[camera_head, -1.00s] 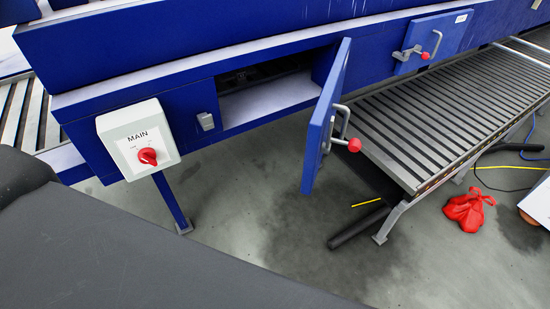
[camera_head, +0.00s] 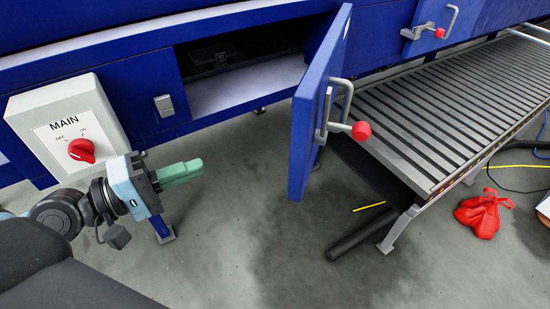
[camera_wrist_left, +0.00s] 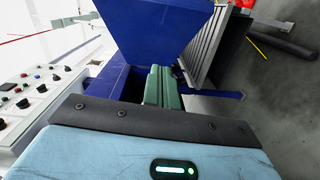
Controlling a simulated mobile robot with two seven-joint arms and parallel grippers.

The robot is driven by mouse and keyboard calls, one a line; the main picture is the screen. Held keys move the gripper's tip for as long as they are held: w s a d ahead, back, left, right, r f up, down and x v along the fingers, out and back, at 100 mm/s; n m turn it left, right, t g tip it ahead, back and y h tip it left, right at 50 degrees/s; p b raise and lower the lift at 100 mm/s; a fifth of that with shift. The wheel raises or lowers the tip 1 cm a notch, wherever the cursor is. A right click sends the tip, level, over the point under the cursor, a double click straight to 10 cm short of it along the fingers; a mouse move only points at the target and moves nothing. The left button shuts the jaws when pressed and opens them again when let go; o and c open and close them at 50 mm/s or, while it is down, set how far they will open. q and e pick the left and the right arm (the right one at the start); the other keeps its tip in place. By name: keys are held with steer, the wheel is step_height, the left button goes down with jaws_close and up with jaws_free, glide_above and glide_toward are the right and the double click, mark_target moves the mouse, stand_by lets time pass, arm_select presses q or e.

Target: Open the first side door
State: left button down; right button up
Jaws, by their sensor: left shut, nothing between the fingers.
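The first side door (camera_head: 308,125) is a blue panel that stands swung out from the blue machine, with the opening (camera_head: 240,65) beside it uncovered. Its grey handle (camera_head: 335,110) with a red knob (camera_head: 361,130) is on its outer face. In the left wrist view the blue panel at the top (camera_wrist_left: 165,35) appears to be this door. My left gripper (camera_head: 190,170) has green fingers that are shut and empty, below the machine and left of the door, apart from it. The fingers also show in the left wrist view (camera_wrist_left: 162,88). My right gripper is not in view.
A white MAIN switch box (camera_head: 65,125) with a red knob is just left of my left gripper. A second shut door (camera_head: 425,25) and a slatted conveyor (camera_head: 440,110) are to the right. A red bag (camera_head: 482,213) and a black tube (camera_head: 360,235) lie on the floor.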

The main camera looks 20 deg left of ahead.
arm_select(q)
steer(key=w+d+r+p, duration=0.1)
steer(key=w+d+p, duration=0.2)
steer(key=d, duration=0.3)
steer(key=w+d+r+h+p, duration=0.1)
steer(key=w+d+p, duration=0.3)
steer(key=d, duration=0.2)
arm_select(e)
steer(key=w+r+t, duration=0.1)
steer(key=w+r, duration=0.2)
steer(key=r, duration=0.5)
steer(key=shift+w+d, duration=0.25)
arm_select(q)
steer(key=shift+w, duration=0.1)
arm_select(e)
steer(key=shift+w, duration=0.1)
arm_select(q)
steer(key=shift+d+f, duration=0.1)
